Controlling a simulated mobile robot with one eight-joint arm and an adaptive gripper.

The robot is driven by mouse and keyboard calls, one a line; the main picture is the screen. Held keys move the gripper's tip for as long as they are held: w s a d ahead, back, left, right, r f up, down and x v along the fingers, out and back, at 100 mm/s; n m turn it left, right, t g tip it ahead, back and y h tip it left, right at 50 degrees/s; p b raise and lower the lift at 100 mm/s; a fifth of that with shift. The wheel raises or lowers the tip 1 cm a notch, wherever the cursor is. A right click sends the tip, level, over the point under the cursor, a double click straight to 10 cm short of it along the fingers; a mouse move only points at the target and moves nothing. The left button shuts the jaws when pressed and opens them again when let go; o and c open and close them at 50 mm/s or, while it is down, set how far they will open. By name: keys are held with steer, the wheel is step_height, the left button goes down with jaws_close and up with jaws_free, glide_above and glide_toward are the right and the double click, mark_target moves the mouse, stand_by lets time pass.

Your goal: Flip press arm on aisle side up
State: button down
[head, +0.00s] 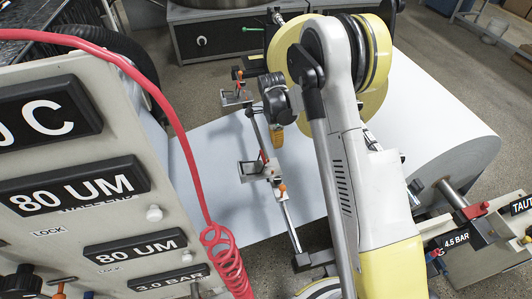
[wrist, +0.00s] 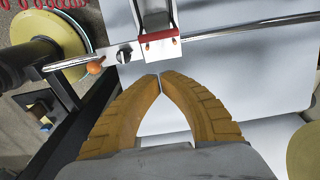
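A metal rail with two small press-arm assemblies crosses the white paper web in the head view. The farther assembly (head: 237,95) has an orange knob. The nearer assembly (head: 256,168) has a red piece and an orange knob (head: 282,188). I cannot tell which is the aisle side. In the wrist view, a grey press arm with a red edge (wrist: 161,37) sits at the rail, with an orange knob (wrist: 95,68) to its left. My gripper (wrist: 160,76) has its tan finger tips together, empty, just below that red edge. In the head view, my gripper (head: 277,136) hangs beside the rail.
The paper web (head: 225,145) runs to a large white roll (head: 455,155) at right. A labelled control panel (head: 75,150) with a red coiled hose (head: 225,262) stands at left. A dark machine cabinet (head: 220,35) is behind. Floor shows at upper right.

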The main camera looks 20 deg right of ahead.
mark_target(260, 163)
steer(key=shift+f, duration=0.1)
steer(key=f+b, duration=0.1)
steer(key=f, duration=0.2)
steer(key=f+b, duration=0.1)
steer(key=f, duration=0.2)
steer(key=f+b, duration=0.2)
steer(key=f, duration=0.1)
steer(key=shift+d+f, duration=0.2)
steer(key=shift+d, duration=0.2)
steer(key=shift+a+f+b, duration=0.25)
steer(key=shift+b, duration=0.05)
steer(key=a+r, duration=0.2)
steer(key=shift+a+r+b, duration=0.15)
steer(key=shift+a+b, duration=0.2)
steer(key=shift+b, duration=0.05)
steer(key=shift+w+r, duration=0.1)
steer(key=shift+r, duration=0.05)
steer(key=shift+a+r, duration=0.15)
steer(key=shift+r+h, duration=0.15)
steer(key=shift+h, duration=0.25)
